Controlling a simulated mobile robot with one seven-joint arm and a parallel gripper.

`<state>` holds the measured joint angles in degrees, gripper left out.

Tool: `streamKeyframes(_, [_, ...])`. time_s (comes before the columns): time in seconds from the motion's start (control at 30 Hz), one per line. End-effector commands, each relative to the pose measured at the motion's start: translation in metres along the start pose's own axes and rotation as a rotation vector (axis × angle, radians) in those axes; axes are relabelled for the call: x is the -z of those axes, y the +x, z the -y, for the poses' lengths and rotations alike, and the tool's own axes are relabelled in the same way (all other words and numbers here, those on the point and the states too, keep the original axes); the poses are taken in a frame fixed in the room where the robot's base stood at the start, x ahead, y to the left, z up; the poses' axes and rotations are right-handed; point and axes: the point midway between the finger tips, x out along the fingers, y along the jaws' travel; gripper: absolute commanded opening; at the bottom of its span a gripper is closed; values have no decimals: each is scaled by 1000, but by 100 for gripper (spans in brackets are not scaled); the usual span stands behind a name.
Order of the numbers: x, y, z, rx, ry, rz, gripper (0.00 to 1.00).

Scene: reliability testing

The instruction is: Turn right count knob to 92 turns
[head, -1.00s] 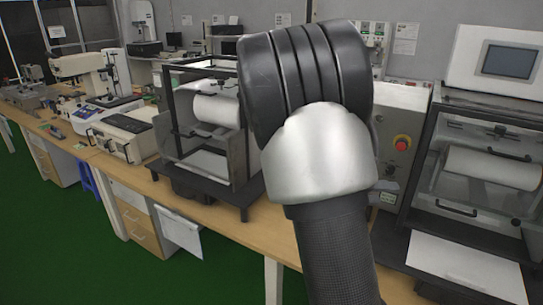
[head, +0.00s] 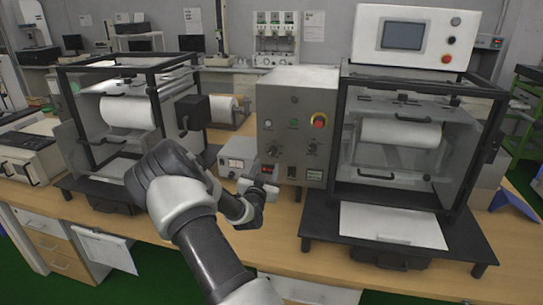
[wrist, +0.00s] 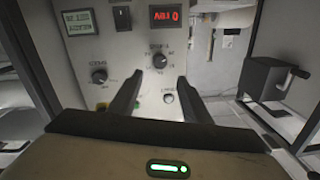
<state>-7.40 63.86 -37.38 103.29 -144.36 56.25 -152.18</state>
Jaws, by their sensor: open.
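A grey control box (head: 285,100) stands on the bench. Its front has two black knobs side by side, a left knob (head: 271,150) and a right count knob (head: 311,150). The wrist view shows the panel upside down, so the right count knob (wrist: 100,75) is at left there and the left knob (wrist: 159,60) is nearer the middle. My gripper (wrist: 159,78) is open and empty, its fingers apart before the panel, roughly in line with the left knob and touching neither knob. In the head view, my gripper (head: 268,187) is low at the box's left front.
The box also carries a red emergency stop (head: 320,120), a red display (wrist: 161,18) and a greenish display (wrist: 80,21); neither reads clearly. Framed machines with white rollers flank it, one at right (head: 400,135), one at left (head: 130,112). A small instrument (head: 237,155) sits beside the box.

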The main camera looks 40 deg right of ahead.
Motion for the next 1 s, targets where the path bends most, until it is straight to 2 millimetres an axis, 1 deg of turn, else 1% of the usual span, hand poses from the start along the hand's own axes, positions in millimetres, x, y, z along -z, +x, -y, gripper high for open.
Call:
streamKeyframes(0.03, [0,13,-2,-3,3,-2,44])
streamKeyframes(0.2, [1,50,-2,-2,3,-3,44])
streamKeyframes(0.4, [0,84,-1,-1,3,-1,44])
streamKeyframes(0.5, [-1,95,-1,-1,4,0,44])
streamKeyframes(0.63, [0,102,-1,-2,2,1,44])
streamKeyframes(0.9, [0,104,0,-1,2,1,44])
streamKeyframes(0.93, [0,103,0,-1,2,1,42])
streamKeyframes(1.0, [0,103,0,-1,3,1,31])
